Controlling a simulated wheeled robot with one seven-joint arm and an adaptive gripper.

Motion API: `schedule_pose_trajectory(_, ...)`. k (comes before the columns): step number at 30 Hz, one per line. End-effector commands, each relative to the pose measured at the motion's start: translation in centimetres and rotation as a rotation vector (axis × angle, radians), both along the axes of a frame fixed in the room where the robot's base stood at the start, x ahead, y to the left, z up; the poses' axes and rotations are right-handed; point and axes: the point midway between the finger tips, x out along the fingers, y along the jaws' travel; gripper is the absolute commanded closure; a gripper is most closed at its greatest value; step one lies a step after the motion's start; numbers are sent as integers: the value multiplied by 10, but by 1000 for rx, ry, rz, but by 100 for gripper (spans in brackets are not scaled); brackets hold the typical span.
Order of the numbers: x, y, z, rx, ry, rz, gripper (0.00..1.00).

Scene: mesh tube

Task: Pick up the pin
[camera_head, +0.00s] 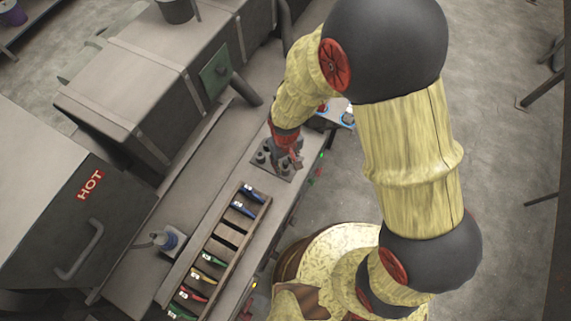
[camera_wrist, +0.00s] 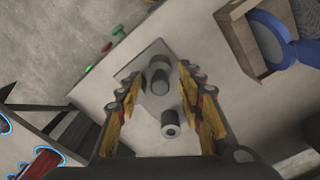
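Grey pins stand on a small grey plate (camera_head: 286,175) on the bench in the head view. In the wrist view, a thicker grey pin (camera_wrist: 159,77) and a shorter pin with a hole in its top (camera_wrist: 171,124) stand on the plate (camera_wrist: 128,72). My gripper (camera_head: 290,160) is low over the plate in the head view. In the wrist view its yellow-padded fingers (camera_wrist: 160,98) are spread apart, one on each side of the pins, with a visible gap to them. The far side of the pins is partly hidden by my gripper in the head view.
A wooden rack (camera_head: 206,244) with several coloured-handled tools lies beside the plate. A large grey machine marked HOT (camera_head: 90,186) stands to the left. A small device (camera_head: 170,240) sits between them. Coloured buttons (camera_head: 319,172) line the bench's right edge.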

Motion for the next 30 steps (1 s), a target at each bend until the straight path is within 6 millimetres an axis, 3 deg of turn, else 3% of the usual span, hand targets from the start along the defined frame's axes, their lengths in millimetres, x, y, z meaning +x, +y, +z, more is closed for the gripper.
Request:
schedule_pose_trajectory(7,0,0,-1,1,-1,0,63)
schedule_pose_trajectory(26,0,0,0,1,-1,0,99)
schedule_pose_trajectory(30,0,0,0,1,-1,0,100)
